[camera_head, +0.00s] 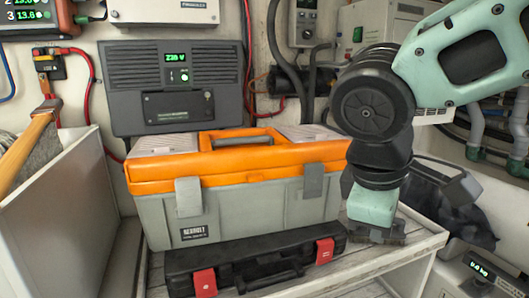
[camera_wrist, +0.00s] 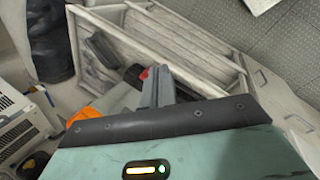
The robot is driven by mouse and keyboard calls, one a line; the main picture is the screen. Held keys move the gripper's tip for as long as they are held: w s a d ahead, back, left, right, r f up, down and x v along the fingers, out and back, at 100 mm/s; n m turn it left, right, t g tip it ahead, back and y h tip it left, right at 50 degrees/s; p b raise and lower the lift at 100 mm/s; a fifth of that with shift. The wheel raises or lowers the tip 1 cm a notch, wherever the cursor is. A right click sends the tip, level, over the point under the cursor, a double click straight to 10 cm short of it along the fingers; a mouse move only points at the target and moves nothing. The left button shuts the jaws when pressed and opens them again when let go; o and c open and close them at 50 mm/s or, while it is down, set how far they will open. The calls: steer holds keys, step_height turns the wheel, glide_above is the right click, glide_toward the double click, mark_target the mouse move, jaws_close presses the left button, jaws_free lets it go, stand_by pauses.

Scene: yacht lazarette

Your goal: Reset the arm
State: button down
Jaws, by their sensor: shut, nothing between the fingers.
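My arm comes in from the right in the head view. My gripper (camera_head: 378,236) points down at the right end of the slatted shelf, beside the grey and orange toolbox. In the wrist view my gripper (camera_wrist: 158,72) shows its fingers together with nothing between them. The toolbox (camera_head: 250,208) is closed, with its orange lid (camera_head: 230,165) down and both grey latches against the front. A small orange part of it (camera_wrist: 82,118) shows at the left in the wrist view.
A black case (camera_head: 250,268) with red latches lies in front of the toolbox. The slatted shelf (camera_head: 415,240) has a raised edge. A grey bin (camera_head: 55,215) holding a wooden-handled tool stands left. A grey inverter (camera_head: 175,88) and cables line the wall. A scale display (camera_head: 485,268) sits low right.

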steer(key=s+a+f+m+g+y, duration=0.2)
steer(key=s+f+m+g+y, duration=0.1)
steer(key=s+f, duration=0.8)
steer(key=shift+s+f+m+y, duration=0.15)
steer(key=shift+s+m+y, duration=0.2)
steer(key=shift+s, duration=0.45)
